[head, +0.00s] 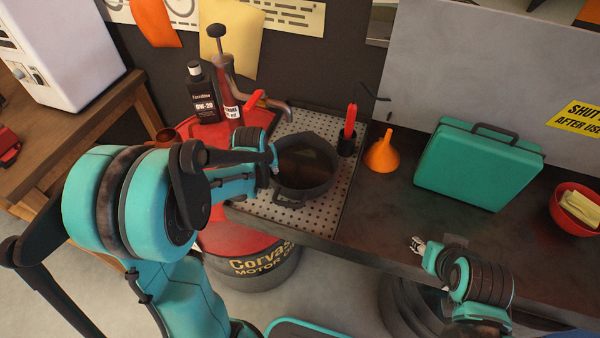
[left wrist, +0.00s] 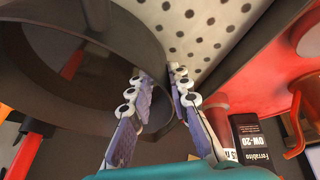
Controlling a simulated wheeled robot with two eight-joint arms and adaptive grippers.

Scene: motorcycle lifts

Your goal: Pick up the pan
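The pan (head: 318,190) is a dark round vessel with a brownish inside and a small handle at its front. It sits upright on the perforated tray at the bench's left end. My left gripper (head: 274,158) is at the pan's left rim. In the left wrist view my left gripper (left wrist: 158,95) has its fingers apart, with the wall of the pan (left wrist: 75,98) reaching between them. I cannot see firm contact on both sides. My right gripper (head: 418,244) is in front of the bench edge, away from the pan; its fingers are too small to read.
A red pump (head: 228,100) and a black oil bottle (head: 201,95) stand on a red drum (head: 225,235) behind my left arm. An orange funnel (head: 382,155), a green case (head: 478,168) and a red bowl (head: 577,222) stand to the right. The bench front is bare.

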